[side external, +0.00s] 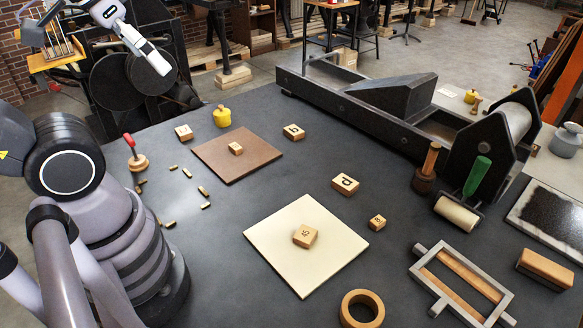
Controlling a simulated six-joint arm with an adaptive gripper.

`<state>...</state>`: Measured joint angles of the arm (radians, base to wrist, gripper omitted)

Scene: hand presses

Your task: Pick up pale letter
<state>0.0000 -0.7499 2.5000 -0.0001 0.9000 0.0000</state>
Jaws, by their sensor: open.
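Several light wooden letter blocks lie on the dark table. One sits tilted on the cream square board (265,235); this block (305,236) is pale tan. A smaller block (235,148) is on the brown board (215,165). Others lie on the bare table: one at the back left (184,133), one at the back middle (293,132), a larger one (345,184) and a small one (377,222). I cannot tell which is the palest. My gripper (152,55) appears at the upper left, high and away from the blocks. It is open and holds nothing visible.
A long press (390,95) stands at the back right. A green-handled roller (460,212), a grey frame (450,285) and a wooden ring (362,308) lie at the right and front. A yellow pot (222,117), a red-handled tool (135,155) and several small wooden pieces (187,173) are left.

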